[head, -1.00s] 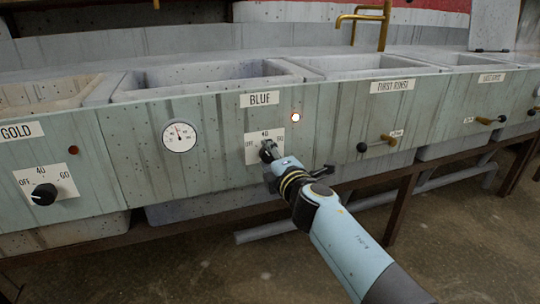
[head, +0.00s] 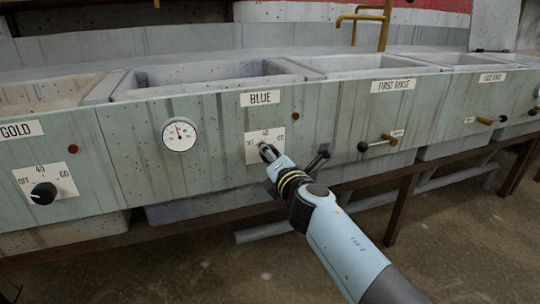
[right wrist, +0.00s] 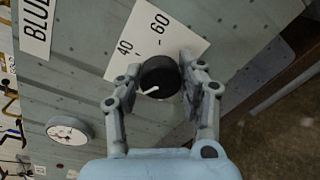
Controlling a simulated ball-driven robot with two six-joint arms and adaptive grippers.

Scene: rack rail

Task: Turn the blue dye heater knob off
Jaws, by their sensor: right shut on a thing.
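The blue vat's heater knob (right wrist: 159,76) is a black round knob with a white pointer. It sits on a white dial plate (head: 279,139) under the BLUE label (head: 260,98). My right gripper (right wrist: 160,75) is shut on the knob, a finger on each side. It also shows at the dial in the head view (head: 267,152). In the right wrist view the pointer aims lower left, away from 40 and 60. The OFF mark is hidden there, but shows left of the knob in the head view. The indicator lamp (head: 295,116) is dark red, unlit. My left gripper is out of view.
A round gauge (head: 179,134) is left of the dial. The gold vat's knob (head: 43,193) is farther left. Basins line the counter above the panel; open floor lies in front.

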